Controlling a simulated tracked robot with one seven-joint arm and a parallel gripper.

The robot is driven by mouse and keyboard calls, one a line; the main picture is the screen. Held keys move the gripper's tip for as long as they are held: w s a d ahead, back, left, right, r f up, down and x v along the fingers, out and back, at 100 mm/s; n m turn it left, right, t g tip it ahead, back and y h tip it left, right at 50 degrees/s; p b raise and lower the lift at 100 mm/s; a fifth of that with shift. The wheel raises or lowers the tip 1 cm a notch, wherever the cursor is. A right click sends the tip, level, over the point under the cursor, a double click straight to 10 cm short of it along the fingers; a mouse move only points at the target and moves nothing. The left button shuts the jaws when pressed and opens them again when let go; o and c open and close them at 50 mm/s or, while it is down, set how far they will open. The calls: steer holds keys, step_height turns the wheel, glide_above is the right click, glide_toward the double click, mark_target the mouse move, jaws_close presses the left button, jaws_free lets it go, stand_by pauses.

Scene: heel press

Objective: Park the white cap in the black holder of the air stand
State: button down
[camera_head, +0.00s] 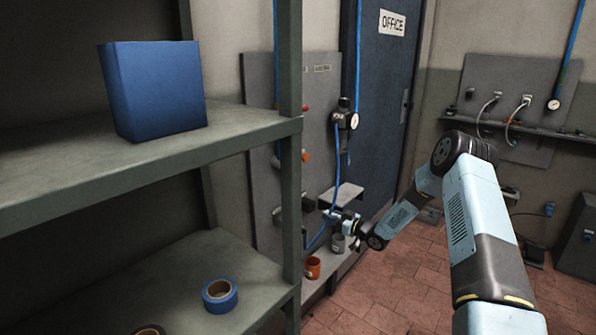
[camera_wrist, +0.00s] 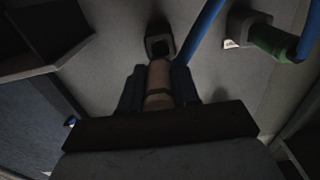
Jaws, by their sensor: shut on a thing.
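My gripper (camera_wrist: 157,92) is shut on a pale, tan-looking cylindrical piece in shade, which I take for the white cap (camera_wrist: 158,82). The cap points away from me between the two dark jaws. Right ahead of its far end is the black holder (camera_wrist: 158,40), a squarish piece with a dark opening, on the grey panel of the air stand. I cannot tell whether the cap's end touches the holder or is still short of it. In the head view my gripper (camera_head: 335,215) is small, beside the air stand (camera_head: 262,130); the cap cannot be made out there.
A blue hose (camera_wrist: 204,32) runs close right of the holder, and a green fitting (camera_wrist: 272,42) sits farther right. A dark shelf (camera_wrist: 40,35) juts out at left. In the head view, orange (camera_head: 313,267) and grey (camera_head: 338,243) cups stand below my gripper. A shelf post (camera_head: 290,150) hides part of the stand.

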steer(key=shift+x, duration=1.55)
steer(key=shift+x, duration=1.4)
stand_by(1.0)
steer(key=c, duration=0.8)
jaws_free()
steer(key=shift+o, duration=0.2)
steer(key=shift+d, duration=0.1)
